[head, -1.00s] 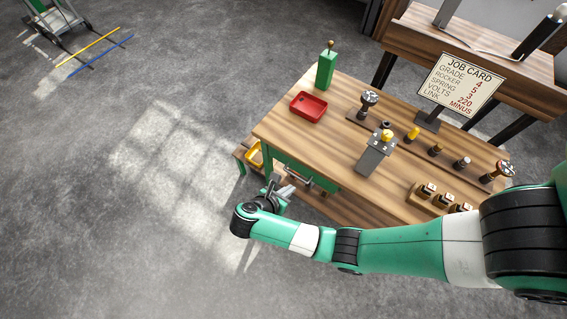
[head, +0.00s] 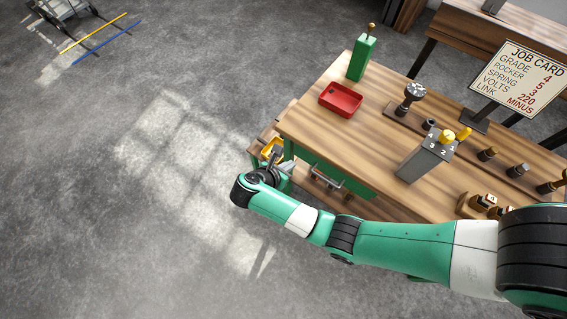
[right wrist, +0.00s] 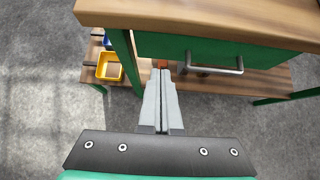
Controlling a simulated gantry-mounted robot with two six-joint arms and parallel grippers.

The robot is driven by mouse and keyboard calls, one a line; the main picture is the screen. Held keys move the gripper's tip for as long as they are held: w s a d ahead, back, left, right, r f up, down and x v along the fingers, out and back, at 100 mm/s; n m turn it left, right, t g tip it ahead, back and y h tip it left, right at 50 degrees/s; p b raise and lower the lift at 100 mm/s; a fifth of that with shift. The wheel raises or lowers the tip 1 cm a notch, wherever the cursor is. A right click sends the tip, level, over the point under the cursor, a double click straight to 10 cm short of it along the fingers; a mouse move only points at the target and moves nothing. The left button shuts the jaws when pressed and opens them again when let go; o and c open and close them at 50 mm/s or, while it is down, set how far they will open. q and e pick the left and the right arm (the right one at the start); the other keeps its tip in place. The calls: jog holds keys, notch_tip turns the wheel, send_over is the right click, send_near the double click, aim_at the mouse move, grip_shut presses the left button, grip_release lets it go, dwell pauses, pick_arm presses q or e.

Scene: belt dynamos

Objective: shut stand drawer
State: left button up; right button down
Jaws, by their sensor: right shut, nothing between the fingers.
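The stand drawer has a green front (head: 348,178) under the wooden top, with a metal bar handle (head: 326,181). In the right wrist view the drawer front (right wrist: 215,48) sits beneath the overhanging top edge, with its handle (right wrist: 215,69) to the right of my fingertips. No clear gap shows around the front, though the overhang hides its upper edge. My right gripper (head: 284,170) is beside the stand's near left corner, left of the handle. In the right wrist view its fingers (right wrist: 162,72) are together and empty, pointing under the top. My left gripper is out of view.
The stand top (head: 330,124) carries a red tray (head: 341,99), a green block (head: 361,58), a grey numbered box (head: 425,158) and several small parts. A yellow bin (right wrist: 109,67) sits on the low shelf beside the leg. Open floor lies to the left.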

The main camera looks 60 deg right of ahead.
aim_at(304, 149)
jog(key=d, duration=0.1)
jog(key=d+f+b, duration=0.1)
jog(key=d, duration=0.1)
jog(key=d+f, duration=0.1)
jog(key=d, duration=0.1)
jog(key=shift+d+f+b, duration=0.2)
jog(key=shift+d+b, duration=0.05)
jog(key=shift+b, duration=0.15)
jog(key=shift+s+d+r, duration=0.1)
jog(key=shift+d, duration=0.35)
jog(key=shift+d, duration=0.1)
jog(key=shift+d+r+p, duration=0.1)
jog(key=shift+d+p, duration=0.25)
jog(key=shift+d, duration=0.35)
jog(key=shift+a, duration=0.15)
